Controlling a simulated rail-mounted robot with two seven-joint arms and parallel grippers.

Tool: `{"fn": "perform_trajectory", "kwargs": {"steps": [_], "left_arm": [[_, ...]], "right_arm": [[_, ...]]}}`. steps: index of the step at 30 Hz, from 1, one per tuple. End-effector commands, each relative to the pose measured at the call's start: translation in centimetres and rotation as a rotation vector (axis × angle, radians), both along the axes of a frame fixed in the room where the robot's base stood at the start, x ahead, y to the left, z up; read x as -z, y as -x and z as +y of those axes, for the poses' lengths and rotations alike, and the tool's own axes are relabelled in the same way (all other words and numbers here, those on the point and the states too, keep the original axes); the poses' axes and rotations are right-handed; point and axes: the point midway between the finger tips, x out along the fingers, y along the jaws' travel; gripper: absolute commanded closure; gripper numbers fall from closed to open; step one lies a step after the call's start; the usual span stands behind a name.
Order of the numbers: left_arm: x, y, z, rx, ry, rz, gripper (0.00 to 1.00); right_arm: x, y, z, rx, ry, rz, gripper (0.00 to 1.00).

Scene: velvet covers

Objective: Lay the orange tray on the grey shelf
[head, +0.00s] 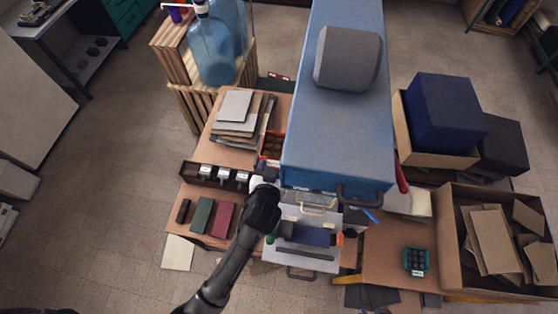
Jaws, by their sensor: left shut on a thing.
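The orange tray (272,145) is a small box with dark compartments. It shows at the left side of the tall blue cabinet, over the wooden table, partly hidden by the cabinet edge. My left gripper (266,175) reaches up to its near edge and is shut on it; the fingertips are small and hard to make out. I cannot clearly pick out the grey shelf. A light grey surface (318,262) with handles juts out below the cabinet's front and carries a dark blue item and small coloured things. My right gripper is not in view.
The blue cabinet (328,130) bears a grey block (348,58). Papers (238,110), a dark rack (213,177) and books (202,214) lie on the left table. A teal tray (416,260) lies on the right table. Boxes (490,240) crowd the right; left floor is open.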

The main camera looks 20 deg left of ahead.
Motion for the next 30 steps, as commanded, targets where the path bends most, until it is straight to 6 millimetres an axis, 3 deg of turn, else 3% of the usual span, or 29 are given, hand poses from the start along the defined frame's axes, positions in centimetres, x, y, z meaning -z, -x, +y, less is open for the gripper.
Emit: {"fn": "perform_trajectory", "kwargs": {"steps": [9,23,24,30], "left_arm": [[2.8,0.0,0.0,0.001,0.0,-0.001,0.73],[3.3,0.0,0.0,0.001,0.001,-0.001,0.73],[3.4,0.0,0.0,0.001,0.001,0.0,0.4],[3.3,0.0,0.0,0.001,0.001,0.0,0.21]], "right_arm": [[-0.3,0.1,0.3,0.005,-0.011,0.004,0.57],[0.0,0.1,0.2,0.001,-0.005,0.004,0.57],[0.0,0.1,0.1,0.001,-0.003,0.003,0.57],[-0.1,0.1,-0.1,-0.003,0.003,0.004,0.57]]}}
